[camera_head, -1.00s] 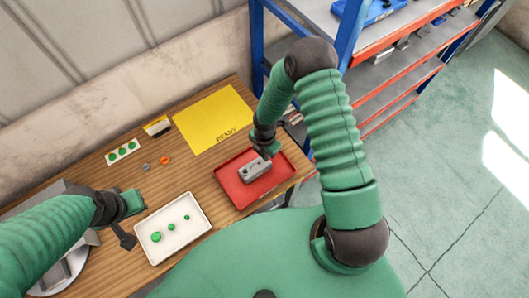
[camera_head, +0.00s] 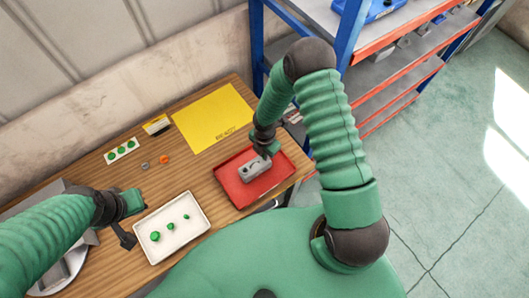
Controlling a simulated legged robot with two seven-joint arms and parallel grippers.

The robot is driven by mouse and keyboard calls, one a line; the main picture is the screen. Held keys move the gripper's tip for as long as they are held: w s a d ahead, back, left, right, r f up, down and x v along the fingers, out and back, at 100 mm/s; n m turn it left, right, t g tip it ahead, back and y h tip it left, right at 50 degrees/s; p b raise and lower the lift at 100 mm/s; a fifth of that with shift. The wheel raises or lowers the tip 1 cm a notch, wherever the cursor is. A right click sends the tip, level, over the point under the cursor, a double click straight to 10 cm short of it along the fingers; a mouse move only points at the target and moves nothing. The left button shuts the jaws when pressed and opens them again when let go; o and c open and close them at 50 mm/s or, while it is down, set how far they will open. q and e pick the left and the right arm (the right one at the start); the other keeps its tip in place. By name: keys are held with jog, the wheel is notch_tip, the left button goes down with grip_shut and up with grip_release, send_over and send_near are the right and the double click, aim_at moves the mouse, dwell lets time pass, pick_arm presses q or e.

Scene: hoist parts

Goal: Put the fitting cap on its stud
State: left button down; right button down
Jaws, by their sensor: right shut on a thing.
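Green caps of different sizes, large (camera_head: 155,236), middle (camera_head: 171,226) and small (camera_head: 186,216), lie apart in the white tray (camera_head: 197,234). A grey metal part (camera_head: 254,171) with dark round spots on top lies in the red tray (camera_head: 236,201); I cannot make out a stud on it. My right gripper (camera_head: 267,153) is shut on the grey part at its far right end, which it partly hides. My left gripper (camera_head: 138,202) is over the wooden table, left of the white tray and apart from the caps; its jaw opening is too small to tell.
A white card (camera_head: 122,151) with green discs, a grey ring (camera_head: 144,166) and an orange piece (camera_head: 165,159) are at the back left. A yellow mat (camera_head: 213,118) lies behind the red tray. A blue and orange shelf (camera_head: 345,60) stands at the right.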

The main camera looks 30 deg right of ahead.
jog(key=shift+f, duration=0.45)
jog(key=c, duration=1.4)
grip_release()
jog(key=shift+o, duration=0.2)
notch_tip(320, 180, up, 17)
jog(key=b, duration=0.2)
jog(key=s+f+m+t+b, duration=0.1)
jog(key=s+f+m+b, duration=0.3)
jog(key=m+b, duration=0.3)
jog(key=s+a+f+m+t+b, duration=0.1)
jog(key=s+f+m+b, duration=0.3)
jog(key=m+b, duration=0.4)
jog(key=m, duration=0.7)
jog(key=shift+s+a+t, duration=0.2)
jog(key=shift+s+t, duration=0.1)
jog(key=shift+s, duration=0.1)
